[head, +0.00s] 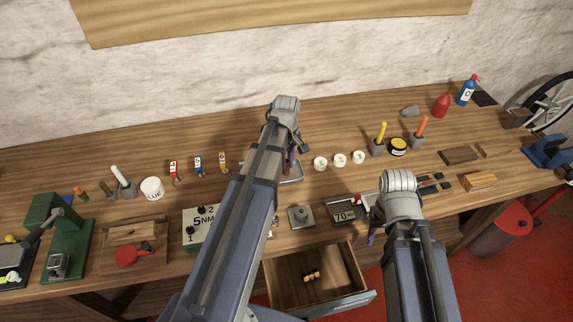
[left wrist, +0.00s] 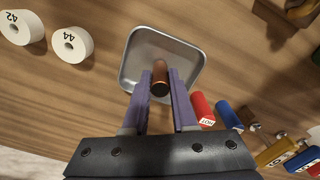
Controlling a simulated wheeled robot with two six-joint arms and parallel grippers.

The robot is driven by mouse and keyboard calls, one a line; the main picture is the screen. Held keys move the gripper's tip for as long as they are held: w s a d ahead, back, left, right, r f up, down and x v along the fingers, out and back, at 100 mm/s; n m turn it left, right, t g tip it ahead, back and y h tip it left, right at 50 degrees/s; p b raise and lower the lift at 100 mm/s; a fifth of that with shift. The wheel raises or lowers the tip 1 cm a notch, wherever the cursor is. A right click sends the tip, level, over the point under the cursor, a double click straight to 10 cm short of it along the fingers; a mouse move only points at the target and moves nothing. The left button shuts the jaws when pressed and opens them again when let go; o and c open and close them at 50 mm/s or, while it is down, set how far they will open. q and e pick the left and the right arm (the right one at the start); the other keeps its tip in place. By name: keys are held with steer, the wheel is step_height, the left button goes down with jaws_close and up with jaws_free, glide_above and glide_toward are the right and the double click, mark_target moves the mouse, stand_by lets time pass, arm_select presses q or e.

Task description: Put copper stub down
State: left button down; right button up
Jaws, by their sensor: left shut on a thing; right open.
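The copper stub (left wrist: 159,80) is a short brown cylinder between the purple fingers of my left gripper (left wrist: 160,85) in the left wrist view. The gripper is shut on it. The stub is over a square grey metal tray (left wrist: 137,50); I cannot tell whether it touches the tray floor. In the head view my left gripper (head: 293,158) is over the tray (head: 292,180), and my arm hides the stub and part of the tray. My right gripper (head: 373,234) is low near the bench's front edge, open and mostly hidden by its own wrist.
White numbered discs (left wrist: 70,44) lie beside the tray. On its other side are a red piece marked HOT (left wrist: 202,110) and a blue piece (left wrist: 229,115). An open drawer (head: 318,285) sticks out below the bench. A grey block (head: 301,217) stands near the front edge.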

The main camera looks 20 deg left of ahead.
arm_select(q)
steer(key=shift+f, duration=0.15)
steer(key=c, duration=0.7)
jaws_free()
step_height(320, 180, up, 12)
steer(key=p, duration=1.2)
steer(key=shift+r, duration=0.2)
steer(key=s+d+m, duration=0.4)
steer(key=d+m, duration=0.1)
steer(key=d, duration=0.2)
steer(key=s+d+m, duration=0.5)
steer(key=d+m, duration=0.1)
steer(key=d, duration=0.1)
steer(key=s+d+m+y, duration=0.1)
steer(key=s+d+m, duration=0.3)
steer(key=d, duration=0.3)
steer(key=shift+s+d+m, duration=0.15)
steer(key=shift+s+m, duration=0.25)
steer(key=shift+m, duration=0.4)
